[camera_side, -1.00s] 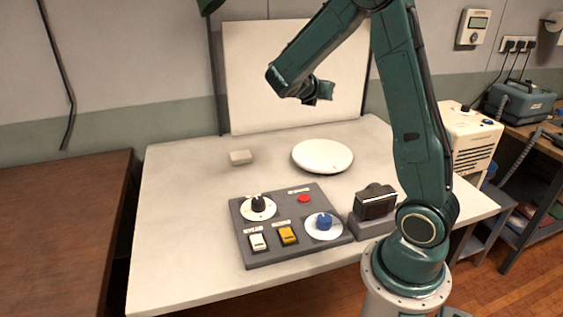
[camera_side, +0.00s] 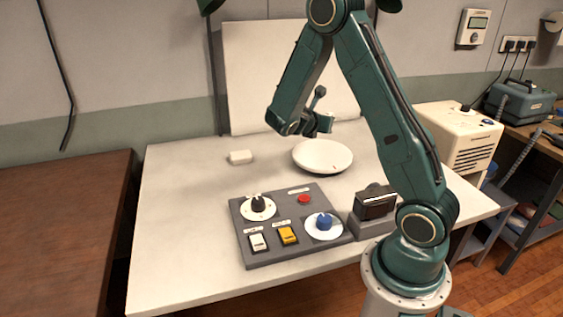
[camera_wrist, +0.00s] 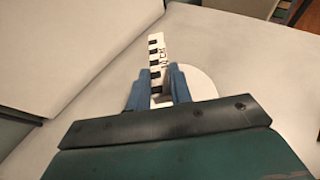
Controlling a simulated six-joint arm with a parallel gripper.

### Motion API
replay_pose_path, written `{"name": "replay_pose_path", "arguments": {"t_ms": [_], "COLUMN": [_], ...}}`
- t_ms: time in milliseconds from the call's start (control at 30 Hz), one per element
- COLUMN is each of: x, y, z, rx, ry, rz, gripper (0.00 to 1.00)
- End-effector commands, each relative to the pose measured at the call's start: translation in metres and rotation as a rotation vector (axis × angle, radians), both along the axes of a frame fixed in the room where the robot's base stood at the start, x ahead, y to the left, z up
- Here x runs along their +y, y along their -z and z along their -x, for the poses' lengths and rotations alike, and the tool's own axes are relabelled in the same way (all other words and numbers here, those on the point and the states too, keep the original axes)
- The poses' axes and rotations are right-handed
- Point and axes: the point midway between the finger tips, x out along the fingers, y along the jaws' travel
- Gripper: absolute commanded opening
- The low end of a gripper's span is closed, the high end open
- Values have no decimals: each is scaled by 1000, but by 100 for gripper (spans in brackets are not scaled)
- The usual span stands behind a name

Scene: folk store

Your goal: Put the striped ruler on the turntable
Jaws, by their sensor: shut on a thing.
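The striped ruler (camera_wrist: 156,50), white with black marks along one edge, is held between the two blue fingers of my gripper (camera_wrist: 160,82) in the wrist view. Its far end sticks out beyond the fingertips; its near part is hidden. The turntable (camera_wrist: 201,84) is a white disc behind and right of the fingers there. In the side view, the turntable (camera_side: 323,157) lies on the pale table, and my gripper (camera_side: 318,124) is above its far side. I cannot make out the ruler in that view.
A grey control panel (camera_side: 270,250) with knobs and switches stands on the table (camera_side: 180,220) in front of the turntable. A small white block (camera_side: 240,157) lies left of the disc. A dark device (camera_side: 375,204) stands at right, and a white board (camera_side: 255,70) behind.

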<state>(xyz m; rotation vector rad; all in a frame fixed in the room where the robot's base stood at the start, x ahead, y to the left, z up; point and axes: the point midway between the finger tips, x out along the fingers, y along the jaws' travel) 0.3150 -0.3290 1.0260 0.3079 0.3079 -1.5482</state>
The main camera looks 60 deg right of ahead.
Motion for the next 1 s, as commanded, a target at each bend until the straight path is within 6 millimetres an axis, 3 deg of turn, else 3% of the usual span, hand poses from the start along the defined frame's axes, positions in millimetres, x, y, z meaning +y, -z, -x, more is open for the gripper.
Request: {"name": "replay_pose_path", "arguments": {"t_ms": [400,1000], "x": [0,0], "y": [57,78], "z": [0,0], "rx": [4,3], "ry": [-1,-1], "rz": [-2,-1], "gripper": [0,0]}}
